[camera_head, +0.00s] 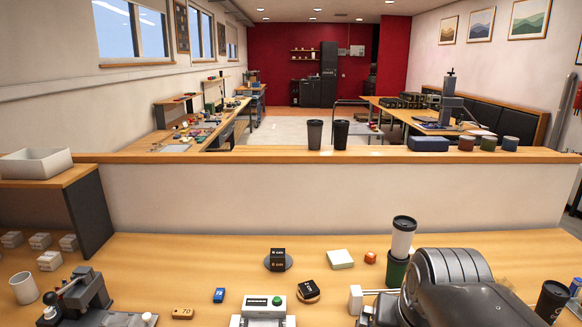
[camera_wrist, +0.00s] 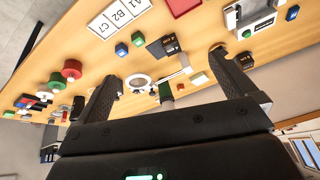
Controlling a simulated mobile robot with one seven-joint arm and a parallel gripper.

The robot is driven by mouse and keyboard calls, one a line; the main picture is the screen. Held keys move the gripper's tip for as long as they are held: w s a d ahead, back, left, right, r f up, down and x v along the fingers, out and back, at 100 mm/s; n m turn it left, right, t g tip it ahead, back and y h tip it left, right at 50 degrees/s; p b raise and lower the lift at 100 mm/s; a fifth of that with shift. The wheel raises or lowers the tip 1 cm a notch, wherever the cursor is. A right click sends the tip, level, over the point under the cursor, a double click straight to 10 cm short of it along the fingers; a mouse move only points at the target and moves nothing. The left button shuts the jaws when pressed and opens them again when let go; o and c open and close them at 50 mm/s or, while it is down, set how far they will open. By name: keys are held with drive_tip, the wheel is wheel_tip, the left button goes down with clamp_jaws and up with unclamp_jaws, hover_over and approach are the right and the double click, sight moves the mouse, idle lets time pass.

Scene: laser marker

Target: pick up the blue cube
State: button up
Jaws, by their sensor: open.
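A small blue block with pale marking (camera_head: 219,295) lies on the front wooden table in the head view, left of centre. In the wrist view, a blue cube (camera_wrist: 121,50) sits on the tabletop beside a green cube, and another blue cube (camera_wrist: 292,13) is at the upper right. I cannot tell which of these matches the block in the head view. My gripper (camera_wrist: 164,66) is open in the wrist view, its fingers wide apart with nothing held between them. Both blue cubes are apart from the fingers.
The front table (camera_head: 130,245) holds a white mug (camera_head: 24,288), a white device with a green button (camera_head: 263,312), a brown tag (camera_head: 182,313) and a tall cup with a green sleeve (camera_head: 401,245). A low wall with a wooden ledge (camera_head: 230,155) stands behind.

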drive_tip(key=s+n, duration=0.1)
drive_tip(key=s+a+f+n, duration=0.1)
drive_tip(key=s+a+n+t, duration=0.1)
drive_tip(key=shift+a+f, duration=0.1)
drive_tip(key=shift+f, duration=0.3)
drive_tip(key=c, duration=1)
drive_tip(key=w+d+f+n+g+h, duration=0.4)
drive_tip(key=w+d+f+n+g, duration=0.2)
drive_tip(key=w+d+f+n, duration=0.95)
drive_tip(key=shift+w+d+f+n, duration=0.1)
drive_tip(key=shift+d+f+n, duration=0.35)
drive_tip(key=shift+f, duration=0.65)
drive_tip(key=shift+s+d+f+n, duration=0.1)
drive_tip(key=shift+d+f+n, duration=0.35)
drive_tip(key=shift+f, duration=0.7)
drive_tip(key=shift+w+d+f+n, duration=0.1)
drive_tip(key=shift+d+f+n, duration=0.35)
drive_tip(key=shift+f, duration=0.65)
